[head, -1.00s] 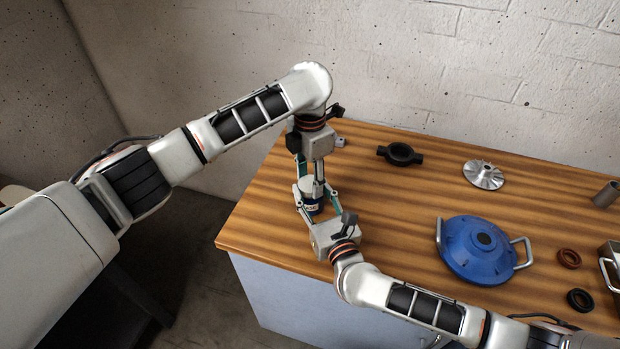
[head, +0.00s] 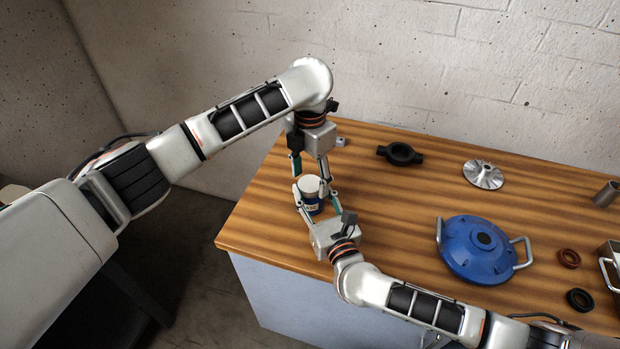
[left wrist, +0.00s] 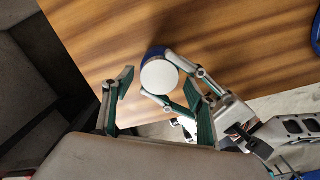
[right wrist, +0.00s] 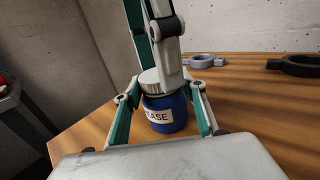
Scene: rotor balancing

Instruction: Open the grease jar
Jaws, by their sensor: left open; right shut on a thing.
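The grease jar (head: 312,204) stands upright near the left end of the bench, blue with a pale label and a white lid (head: 309,184). The lid sits on top of the jar; the right wrist view shows its ridged side (right wrist: 150,82), and part of the label reads "EASE". My right gripper (head: 316,198) is shut on the jar body, one finger on each side. My left gripper (head: 311,171) comes down from above, open, its fingers apart near the lid. In the left wrist view the round lid top (left wrist: 160,77) lies between its spread fingers.
A blue housing with handles (head: 478,250) lies to the right. Rings (head: 569,258) and a metal tray (head: 608,262) lie at the right edge. The bench front edge is close to the jar.

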